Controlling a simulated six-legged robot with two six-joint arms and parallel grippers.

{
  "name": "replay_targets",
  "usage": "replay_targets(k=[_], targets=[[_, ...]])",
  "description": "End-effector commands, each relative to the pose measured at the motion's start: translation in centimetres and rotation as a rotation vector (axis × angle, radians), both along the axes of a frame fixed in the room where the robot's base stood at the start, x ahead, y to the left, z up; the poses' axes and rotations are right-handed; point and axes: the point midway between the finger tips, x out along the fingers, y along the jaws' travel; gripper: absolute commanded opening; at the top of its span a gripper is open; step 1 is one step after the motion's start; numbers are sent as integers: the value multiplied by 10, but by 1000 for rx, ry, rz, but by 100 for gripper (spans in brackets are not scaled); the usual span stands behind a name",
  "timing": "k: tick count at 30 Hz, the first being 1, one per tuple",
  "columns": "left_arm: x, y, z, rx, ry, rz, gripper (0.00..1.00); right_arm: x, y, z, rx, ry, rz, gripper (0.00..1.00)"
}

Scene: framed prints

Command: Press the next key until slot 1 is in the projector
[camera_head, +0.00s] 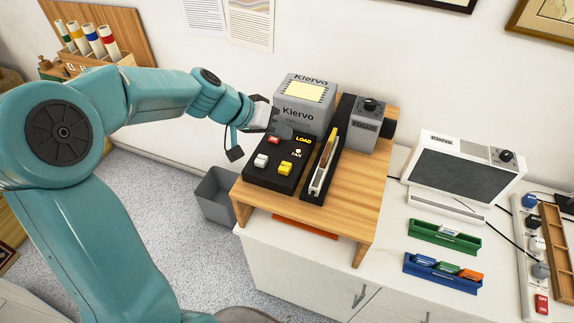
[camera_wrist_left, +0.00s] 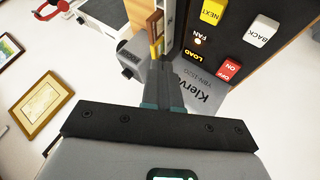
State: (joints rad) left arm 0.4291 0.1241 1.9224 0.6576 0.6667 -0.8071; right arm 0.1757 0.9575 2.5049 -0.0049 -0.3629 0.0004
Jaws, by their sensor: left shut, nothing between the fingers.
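The grey projector (camera_head: 305,117) marked Kiervo stands on a wooden stand. Its black control panel (camera_head: 250,177) carries a yellow NEXT key (camera_wrist_left: 217,12), a white BACK key (camera_wrist_left: 262,30), a red ON/OFF key (camera_wrist_left: 229,70) and a small lit FAN lamp (camera_wrist_left: 198,41). In the head view the yellow key (camera_head: 285,168) is at the panel's front right. A narrow slide tray (camera_head: 318,178) with slides stands right of the panel. My left gripper (camera_head: 287,130) is shut and empty, above the panel's back edge by the projector body, apart from the keys. The slot number is not readable. My right gripper is out of view.
A focus unit (camera_head: 366,130) stands right of the slide tray. A white viewer (camera_head: 460,163), green tray (camera_head: 425,233), blue tray (camera_head: 445,281) and power strip (camera_head: 537,275) are further right. A grey bin (camera_head: 213,197) is below left. The space above the panel's front is clear.

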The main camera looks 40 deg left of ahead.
Motion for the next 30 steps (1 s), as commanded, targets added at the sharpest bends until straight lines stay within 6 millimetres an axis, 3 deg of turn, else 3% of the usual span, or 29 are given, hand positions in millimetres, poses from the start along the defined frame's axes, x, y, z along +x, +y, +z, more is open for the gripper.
replay_targets(k=[13, 15, 21, 30], targets=[[3, -2, -62, -1, 3, 0, 0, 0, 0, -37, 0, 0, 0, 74], [4, -2, -73, 1, 0, -1, 0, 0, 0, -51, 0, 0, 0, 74], [4, -2, -84, 1, 0, -1, 0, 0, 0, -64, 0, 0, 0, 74], [4, -2, -82, 0, 0, 0, 0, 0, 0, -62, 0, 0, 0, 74]])
